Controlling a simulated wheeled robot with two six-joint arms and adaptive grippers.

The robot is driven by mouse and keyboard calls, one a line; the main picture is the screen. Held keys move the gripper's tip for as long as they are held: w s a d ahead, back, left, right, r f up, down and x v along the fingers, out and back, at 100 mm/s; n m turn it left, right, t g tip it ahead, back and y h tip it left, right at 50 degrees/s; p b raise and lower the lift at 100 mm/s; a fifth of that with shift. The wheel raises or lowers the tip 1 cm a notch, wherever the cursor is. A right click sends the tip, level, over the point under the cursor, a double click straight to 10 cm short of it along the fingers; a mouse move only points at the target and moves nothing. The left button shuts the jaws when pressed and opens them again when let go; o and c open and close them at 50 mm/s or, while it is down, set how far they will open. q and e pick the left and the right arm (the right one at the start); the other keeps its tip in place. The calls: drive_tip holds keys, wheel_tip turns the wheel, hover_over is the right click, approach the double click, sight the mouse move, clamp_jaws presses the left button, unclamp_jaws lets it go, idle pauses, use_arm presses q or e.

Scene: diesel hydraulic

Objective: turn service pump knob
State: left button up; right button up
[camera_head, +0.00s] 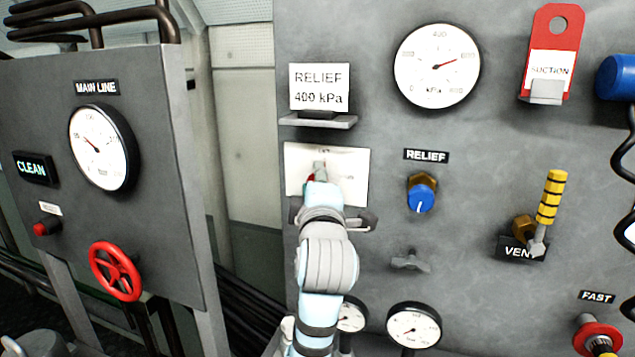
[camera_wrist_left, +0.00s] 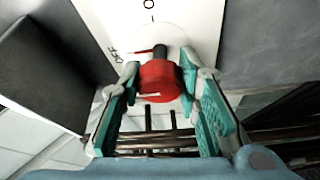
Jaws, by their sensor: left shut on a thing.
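The red pump knob (camera_wrist_left: 160,82) is on a white dial plate (camera_wrist_left: 205,20) that carries an OFF label and a red pointer mark. In the head view only a sliver of the knob (camera_head: 311,178) shows at the plate (camera_head: 352,172), under the RELIEF 400 kPa card. My left gripper (camera_wrist_left: 160,76) is shut on the knob, with one teal-padded finger on each side of it. In the head view my left gripper (camera_head: 321,187) and wrist cover most of the knob. My right gripper is not in view.
The RELIEF card (camera_head: 319,88) stands on a small ledge above the plate. To the right are a large kPa gauge (camera_head: 437,65), a blue relief knob (camera_head: 421,198) and a yellow-black vent lever (camera_head: 549,200). A red handwheel (camera_head: 115,271) sits on the left panel.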

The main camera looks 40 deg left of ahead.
use_arm(q)
drive_tip(key=o, duration=1.2)
drive_tip(key=shift+s, duration=0.1)
drive_tip(key=v, duration=0.7)
drive_tip(key=shift+s+d, duration=0.2)
drive_tip(key=shift+a, duration=0.1)
